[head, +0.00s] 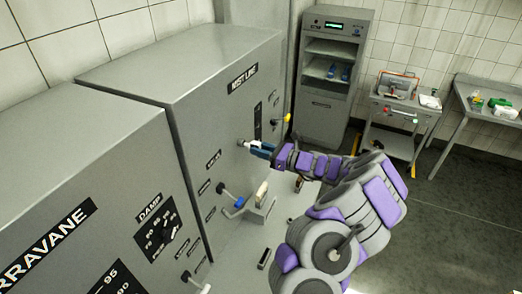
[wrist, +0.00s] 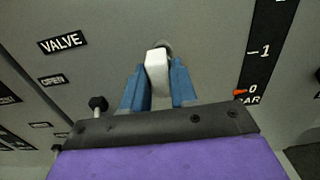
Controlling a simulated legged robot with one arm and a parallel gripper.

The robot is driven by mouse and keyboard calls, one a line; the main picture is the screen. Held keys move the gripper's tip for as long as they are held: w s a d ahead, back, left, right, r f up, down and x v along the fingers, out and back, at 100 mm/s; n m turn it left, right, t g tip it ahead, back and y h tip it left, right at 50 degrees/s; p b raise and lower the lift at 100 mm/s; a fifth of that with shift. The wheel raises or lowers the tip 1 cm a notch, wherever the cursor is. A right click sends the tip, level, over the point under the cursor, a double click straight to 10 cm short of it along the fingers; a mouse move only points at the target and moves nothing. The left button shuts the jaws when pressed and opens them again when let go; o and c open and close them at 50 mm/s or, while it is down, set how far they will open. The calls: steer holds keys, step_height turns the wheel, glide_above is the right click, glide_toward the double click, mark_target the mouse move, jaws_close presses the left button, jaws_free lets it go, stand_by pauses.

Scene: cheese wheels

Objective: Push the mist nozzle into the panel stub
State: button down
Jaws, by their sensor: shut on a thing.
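The mist nozzle (wrist: 157,72) is a pale, blocky piece held between the blue fingers of my gripper (wrist: 159,67) in the wrist view. The panel stub (wrist: 164,46) is a small grey round piece just beyond the nozzle's far end. The nozzle's end overlaps the stub in this view, so I cannot tell whether it is on it or just in front. In the head view my gripper (head: 259,148) is close to the face of the cabinet marked MIST LINE (head: 215,62), at the stub (head: 241,142). The nozzle is mostly hidden there by the fingers.
A blue-handled lever (head: 238,203) sticks out below left of my gripper, and a yellow-tipped one (head: 287,117) above right. A gauge strip with a red-orange pointer (wrist: 240,94) is right of the fingers. A trolley (head: 400,108) stands behind; floor at right is clear.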

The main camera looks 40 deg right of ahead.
steer(key=shift+w+d, duration=0.1)
steer(key=shift+w+d+f, duration=0.1)
steer(key=shift+w+d, duration=0.1)
steer(key=shift+w+a, duration=0.35)
steer(key=shift+a, duration=0.2)
steer(key=shift+w, duration=0.15)
steer(key=shift+w+a, duration=0.1)
steer(key=shift+w, duration=0.15)
steer(key=c, duration=0.8)
jaws_free()
